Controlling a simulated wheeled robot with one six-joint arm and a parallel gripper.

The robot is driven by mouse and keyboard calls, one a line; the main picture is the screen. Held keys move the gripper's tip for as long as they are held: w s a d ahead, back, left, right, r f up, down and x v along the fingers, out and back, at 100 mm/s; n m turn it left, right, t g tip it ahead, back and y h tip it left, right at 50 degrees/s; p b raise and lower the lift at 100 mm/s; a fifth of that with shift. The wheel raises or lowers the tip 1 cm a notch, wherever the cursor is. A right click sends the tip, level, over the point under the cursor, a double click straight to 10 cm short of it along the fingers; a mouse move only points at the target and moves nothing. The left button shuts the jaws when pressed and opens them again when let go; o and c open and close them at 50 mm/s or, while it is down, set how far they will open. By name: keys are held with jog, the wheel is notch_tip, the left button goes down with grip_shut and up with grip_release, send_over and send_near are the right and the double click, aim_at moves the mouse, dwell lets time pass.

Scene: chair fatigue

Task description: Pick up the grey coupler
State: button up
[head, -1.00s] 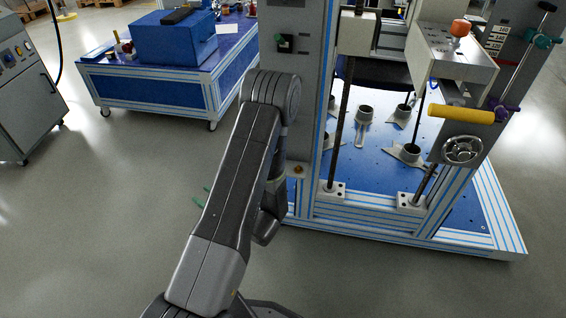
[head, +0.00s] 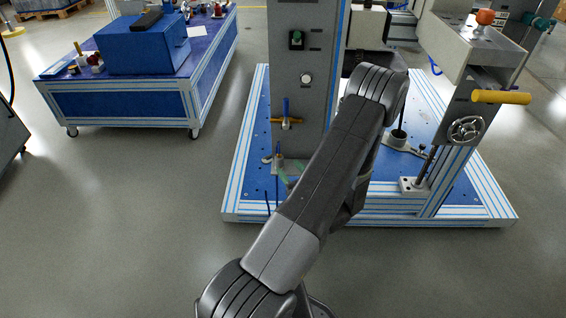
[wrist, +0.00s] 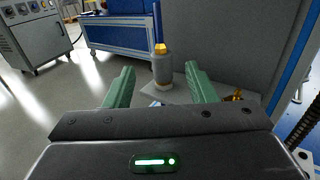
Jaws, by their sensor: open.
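In the wrist view, a grey cylinder with a brass-coloured top, which looks like the grey coupler (wrist: 162,72), stands upright on a light ledge (wrist: 232,90) beside a grey panel. My gripper (wrist: 159,67) is open, with its two green fingers apart. The cylinder appears in the gap between the fingers, beyond the tips, and nothing is held.
The grey machine column (head: 300,80) stands on a blue base (head: 245,160) with striped edges. A brass and blue valve (head: 286,122) juts from the column. A yellow handle (head: 500,97) and handwheel (head: 466,130) are at right. A blue bench (head: 130,102) stands at left. Floor between is clear.

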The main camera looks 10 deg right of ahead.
aim_at(281, 161)
jog(key=shift+x, duration=1.25)
jog(key=x, duration=0.1)
jog(key=b+x, duration=0.1)
jog(key=x, duration=0.2)
jog(key=shift+w+f, duration=0.1)
jog(key=shift+f, duration=0.25)
jog(key=shift+w+a, duration=0.15)
jog(key=shift+w, duration=0.35)
jog(key=shift+r, duration=0.1)
jog(key=c, duration=1.1)
jog(key=shift+r, duration=0.1)
